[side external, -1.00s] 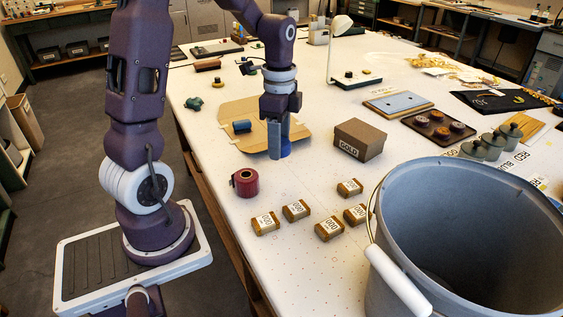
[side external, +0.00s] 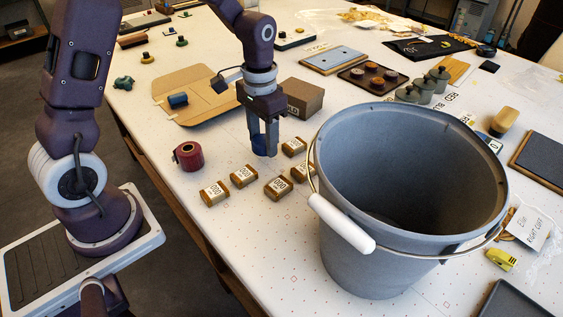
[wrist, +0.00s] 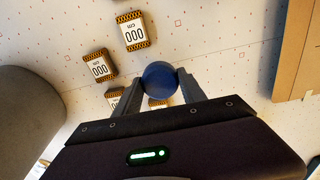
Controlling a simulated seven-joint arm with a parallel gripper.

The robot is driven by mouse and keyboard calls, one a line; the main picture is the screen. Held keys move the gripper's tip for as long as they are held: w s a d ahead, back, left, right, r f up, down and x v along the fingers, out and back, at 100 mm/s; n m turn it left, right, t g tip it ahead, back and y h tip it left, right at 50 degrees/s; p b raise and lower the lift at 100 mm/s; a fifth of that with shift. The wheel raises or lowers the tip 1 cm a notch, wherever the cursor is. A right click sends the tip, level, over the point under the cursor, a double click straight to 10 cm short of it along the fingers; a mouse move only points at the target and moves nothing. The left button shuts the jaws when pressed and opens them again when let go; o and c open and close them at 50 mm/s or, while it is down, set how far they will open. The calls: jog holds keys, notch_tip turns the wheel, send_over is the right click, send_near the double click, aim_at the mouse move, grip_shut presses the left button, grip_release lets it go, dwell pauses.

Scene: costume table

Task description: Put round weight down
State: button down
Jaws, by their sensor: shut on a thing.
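My gripper (side external: 264,148) points down and is shut on a round blue weight (side external: 259,143). The weight shows as a blue disc (wrist: 160,77) between the fingertips in the wrist view. In the side view the fingers partly cover it. It is over the white table (side external: 200,235), behind the small gold-brown blocks labelled 000 and right of the dark red roll. I cannot tell whether its underside touches the table.
Several 000 blocks (side external: 243,176) lie close by. A large grey bucket (side external: 365,235) stands to the right. A dark red roll (side external: 188,156) is left, a brown box (side external: 303,97) behind, and flat cardboard (side external: 205,112) with a blue cylinder (side external: 178,101) behind left.

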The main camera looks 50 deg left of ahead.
jog(key=w+a+r+m, duration=0.3)
jog(key=w+r+m, duration=0.3)
jog(key=r+m, duration=0.15)
jog(key=shift+m, duration=0.55)
notch_tip(320, 180, down, 10)
jog(key=shift+w+f, duration=0.15)
jog(key=shift+f, duration=0.05)
jog(key=shift+f, duration=0.1)
jog(key=c, duration=0.7)
grip_release()
jog(key=shift+o, duration=0.2)
